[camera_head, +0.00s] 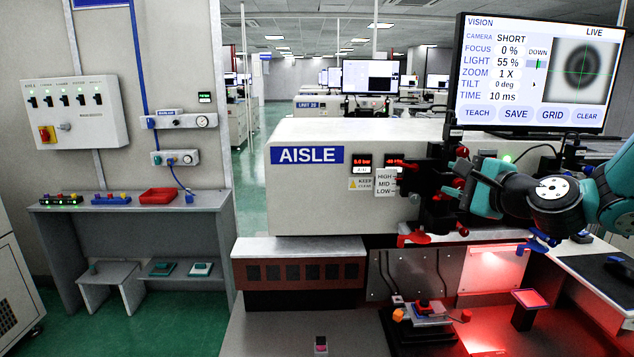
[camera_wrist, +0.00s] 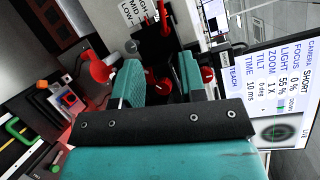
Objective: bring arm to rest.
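My arm reaches in from the right edge of the head view, teal with dark joints. My gripper (camera_head: 468,180) is in front of the black camera fixture (camera_head: 438,185) with red knobs. In the wrist view my gripper (camera_wrist: 160,82) shows two teal fingers standing apart. A red knob (camera_wrist: 163,86) and dark fixture parts show in the gap between them. Nothing looks clamped, though I cannot tell how far the knob is from the fingertips.
The vision monitor (camera_head: 538,75) stands close behind my arm. Below are a red-lit stage (camera_head: 425,312), a small red-topped stand (camera_head: 527,300) and a blue lever (camera_head: 540,240). A grey side bench (camera_head: 130,205) stands at left. Green floor (camera_head: 165,325) is open in front of it.

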